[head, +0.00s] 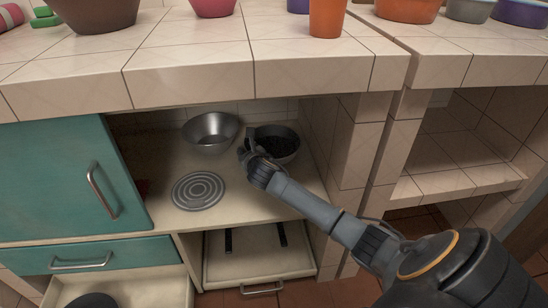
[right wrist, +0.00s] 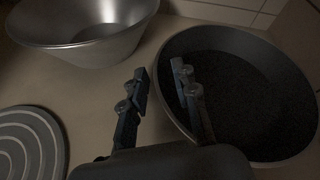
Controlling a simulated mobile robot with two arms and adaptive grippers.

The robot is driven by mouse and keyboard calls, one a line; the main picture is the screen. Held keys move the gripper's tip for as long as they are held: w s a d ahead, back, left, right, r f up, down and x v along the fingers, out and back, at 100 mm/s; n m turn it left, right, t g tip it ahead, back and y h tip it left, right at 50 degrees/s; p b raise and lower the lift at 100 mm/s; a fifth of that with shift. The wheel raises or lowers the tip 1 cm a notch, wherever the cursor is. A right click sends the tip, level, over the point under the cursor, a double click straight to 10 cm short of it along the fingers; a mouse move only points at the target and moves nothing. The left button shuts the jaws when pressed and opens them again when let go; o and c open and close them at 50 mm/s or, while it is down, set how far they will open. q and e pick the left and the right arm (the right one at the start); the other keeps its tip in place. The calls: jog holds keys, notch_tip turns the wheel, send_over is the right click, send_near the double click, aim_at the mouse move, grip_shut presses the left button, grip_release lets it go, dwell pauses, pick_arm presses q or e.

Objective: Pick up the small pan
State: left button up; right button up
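The small pan (head: 284,143) is dark, round and shallow, and stands on the cabinet shelf at the back right. In the right wrist view the pan (right wrist: 252,88) fills the right side; no handle is visible. My right gripper (head: 243,152) is at the pan's left edge. In the right wrist view my right gripper (right wrist: 160,72) is open, one finger outside the pan's wall and the other overlapping its inside, with the rim between them. Whether either finger touches the rim I cannot tell. My left gripper is out of view.
A metal bowl (head: 210,132) stands left of the pan, close to the gripper. A grey ringed disc (head: 198,191) lies on the shelf in front. The counter (head: 200,70) overhangs above, and a tiled wall (head: 352,150) bounds the right. A teal door (head: 70,180) is at left.

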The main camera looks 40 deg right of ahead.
grip_shut()
jog(key=shift+r, duration=0.15)
